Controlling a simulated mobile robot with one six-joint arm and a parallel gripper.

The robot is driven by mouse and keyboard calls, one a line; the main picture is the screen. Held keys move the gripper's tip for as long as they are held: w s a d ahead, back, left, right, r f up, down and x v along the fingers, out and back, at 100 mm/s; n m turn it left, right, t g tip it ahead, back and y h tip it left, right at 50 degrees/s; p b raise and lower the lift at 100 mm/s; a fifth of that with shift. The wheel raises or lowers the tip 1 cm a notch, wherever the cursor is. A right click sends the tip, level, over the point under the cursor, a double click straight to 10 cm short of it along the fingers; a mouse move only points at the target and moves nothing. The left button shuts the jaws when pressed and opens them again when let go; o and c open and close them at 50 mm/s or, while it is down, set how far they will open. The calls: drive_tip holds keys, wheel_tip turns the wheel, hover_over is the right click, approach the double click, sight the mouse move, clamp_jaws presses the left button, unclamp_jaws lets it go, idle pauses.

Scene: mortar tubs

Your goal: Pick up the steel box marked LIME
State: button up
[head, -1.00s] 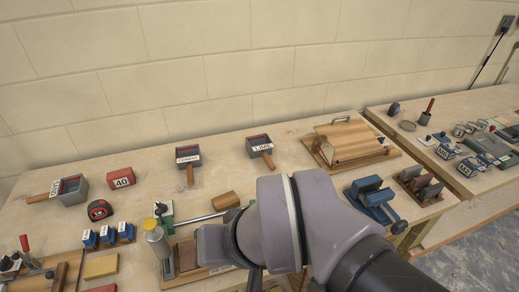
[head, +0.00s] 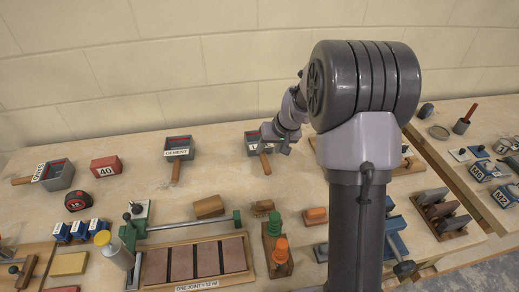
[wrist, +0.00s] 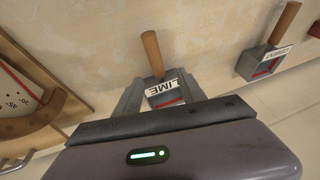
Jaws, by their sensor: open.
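The steel box marked LIME (head: 252,137) stands on the bench near the back wall, its wooden handle pointing toward the front. In the head view my gripper (head: 275,145) is at its right side and covers part of the box and label. In the wrist view the LIME box (wrist: 167,102) shows its white label, red inside and brown handle above. My gripper (wrist: 160,86) is open, with grey finger shapes appearing on either side of the box. Whether they touch it, I cannot tell. The lower part of the box is hidden by the gripper body.
A similar CEMENT box (head: 178,145) stands to the left, and a SAND box (head: 57,175) is farther left. A red block marked 40 (head: 106,165) is between them.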

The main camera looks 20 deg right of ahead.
sight(265, 158)
drive_tip(key=x, duration=0.3)
drive_tip(key=shift+f+b, duration=0.1)
drive_tip(key=shift+b, duration=0.2)
drive_tip(key=x, duration=0.1)
drive_tip(key=b+x, duration=0.1)
drive_tip(key=x, duration=0.1)
drive_tip(key=b+x, duration=0.1)
drive_tip(key=x, duration=0.1)
drive_tip(key=shift+s+d+f, duration=0.1)
drive_tip(key=shift+s+f, duration=0.1)
drive_tip(key=shift+s, duration=0.1)
drive_tip(key=shift+w+f, duration=0.15)
clamp_jaws()
idle(0.4)
